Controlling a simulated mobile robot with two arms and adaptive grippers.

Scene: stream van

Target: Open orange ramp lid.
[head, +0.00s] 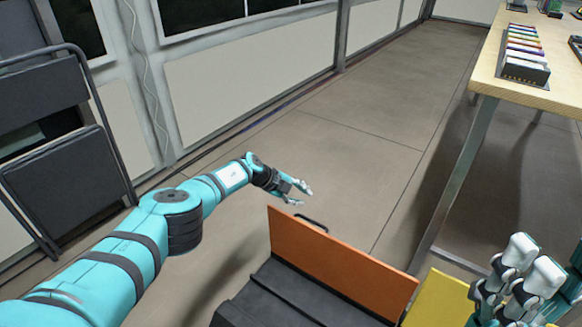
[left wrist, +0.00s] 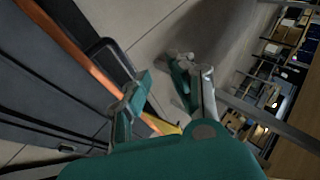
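The orange ramp lid (head: 340,265) stands raised on edge at the lower middle of the head view, beside a dark ribbed ramp body (head: 285,295). A dark handle (head: 312,222) shows just beyond its upper edge; it also shows in the left wrist view (left wrist: 110,58), next to the lid's orange edge (left wrist: 70,45). My left gripper (head: 303,195) is open and empty, just above and beyond the handle, apart from it. Its spread fingers show in the left wrist view (left wrist: 162,75). My right gripper (head: 520,270) is at the lower right; its fingertips are unclear.
A yellow panel (head: 437,298) is right of the orange lid. A wooden table (head: 500,85) with a rack of coloured items (head: 525,55) stands at the right. Dark folding chairs (head: 65,180) lean by the left wall. The floor (head: 375,130) beyond the lid is clear.

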